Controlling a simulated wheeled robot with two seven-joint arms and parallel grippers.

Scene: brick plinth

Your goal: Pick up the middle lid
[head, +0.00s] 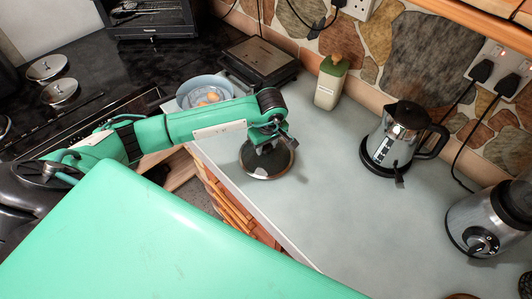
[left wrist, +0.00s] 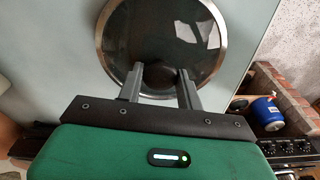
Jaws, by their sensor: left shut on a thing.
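A round glass lid (head: 268,171) with a metal rim is at the left edge of the grey worktop in the head view. My left gripper (head: 268,147) is over its middle. I cannot tell whether the lid touches the worktop. Two more round, shiny lids, an upper one (head: 46,67) and a lower one (head: 60,92), are on the black hob at far left. My right gripper is out of view.
A bowl of eggs (head: 205,94) and a black appliance (head: 260,63) stand behind my left arm. A green-topped canister (head: 330,82), a kettle (head: 397,138) and a blender (head: 485,220) line the back right. The worktop's middle (head: 340,200) is clear.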

